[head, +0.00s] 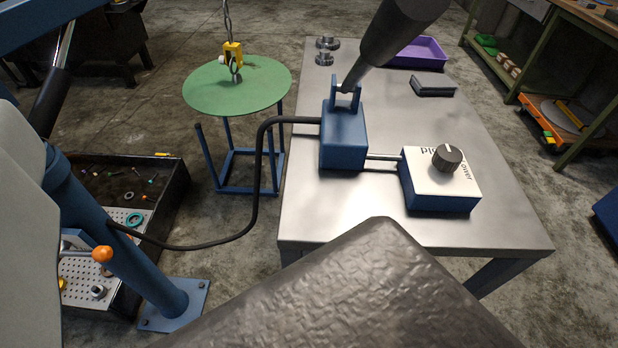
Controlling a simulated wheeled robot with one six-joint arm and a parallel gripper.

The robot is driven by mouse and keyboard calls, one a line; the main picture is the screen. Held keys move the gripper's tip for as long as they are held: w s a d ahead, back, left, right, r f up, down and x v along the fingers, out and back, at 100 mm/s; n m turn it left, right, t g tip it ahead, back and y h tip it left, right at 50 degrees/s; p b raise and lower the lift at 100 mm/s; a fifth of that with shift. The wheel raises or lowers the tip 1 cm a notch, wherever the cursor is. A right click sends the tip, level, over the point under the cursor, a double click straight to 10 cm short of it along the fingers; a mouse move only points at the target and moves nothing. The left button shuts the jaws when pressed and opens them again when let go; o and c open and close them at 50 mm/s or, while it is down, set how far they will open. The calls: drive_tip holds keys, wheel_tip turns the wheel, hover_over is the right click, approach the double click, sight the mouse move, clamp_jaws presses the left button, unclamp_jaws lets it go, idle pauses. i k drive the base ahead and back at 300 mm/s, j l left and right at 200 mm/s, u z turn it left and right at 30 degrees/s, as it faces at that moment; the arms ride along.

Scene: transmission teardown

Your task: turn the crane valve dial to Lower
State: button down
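The valve dial (448,158) is a dark ribbed knob on the white top of a blue valve box (436,202). The box sits near the front right of the metal table. A short white mark on the knob points toward the far side of the box. Letters reading "ower" stand to the right of the knob, and upside-down letters partly hidden by the knob stand behind it on the left. No gripper fingers show in the head view, and nothing is seen touching the dial.
A blue pump block (343,145) with an upright dark lever (392,42) stands left of the dial. A black hose (258,165) runs left to the blue crane post (125,245). A large dark textured block (385,300) fills the bottom foreground. The table (490,235) is clear right of the box.

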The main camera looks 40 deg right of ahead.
sight(447, 157)
drive_tip(key=k+j+z, duration=0.1)
drive_tip(key=k+z, duration=0.15)
drive_tip(key=z, duration=0.15)
drive_tip(key=k+z, duration=0.2)
drive_tip(key=z, duration=0.2)
drive_tip(key=k+z, duration=0.25)
drive_tip(key=z, duration=0.15)
drive_tip(key=i, duration=0.5)
